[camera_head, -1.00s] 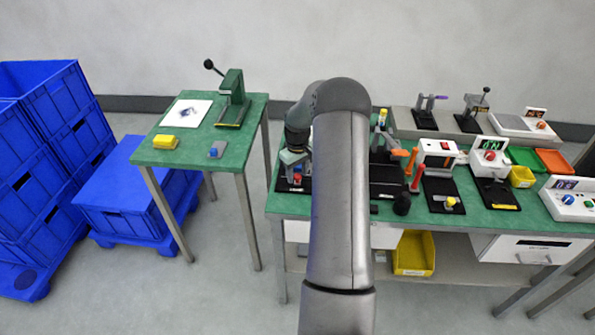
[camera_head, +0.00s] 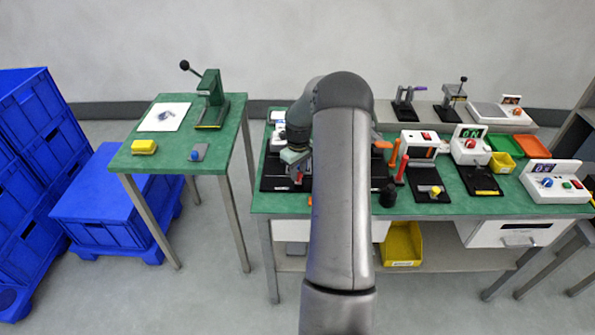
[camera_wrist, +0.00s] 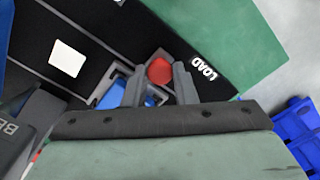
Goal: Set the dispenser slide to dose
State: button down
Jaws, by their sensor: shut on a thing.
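The dispenser has a black base (camera_wrist: 105,30) with a white LOAD label (camera_wrist: 203,68) at its right end in the wrist view. A red knob (camera_wrist: 159,70) sits on its slide, close to that label. My gripper (camera_wrist: 160,84) is shut on the red knob, with one finger on each side. A blue part (camera_wrist: 112,95) lies just left of the fingers, partly hidden. In the head view my gripper (camera_head: 296,160) is over the dispenser's black base (camera_head: 272,182) at the left end of the long bench. My arm hides part of it. I see no dose label.
A white square (camera_wrist: 66,58) lies on the black surface. Right of my arm, the green bench (camera_head: 430,207) holds several devices with dark bases. A smaller green table (camera_head: 180,152) with a lever press (camera_head: 211,100) stands left, across a gap. Blue crates (camera_head: 110,200) stand farther left.

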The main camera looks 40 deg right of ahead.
jog(key=shift+w+a, duration=0.1)
jog(key=c, duration=1.2)
grip_release()
jog(key=shift+o, duration=0.2)
jog(key=shift+r, duration=0.1)
notch_tip(320, 180, up, 17)
jog(key=b, duration=0.2)
jog(key=shift+r, duration=0.15)
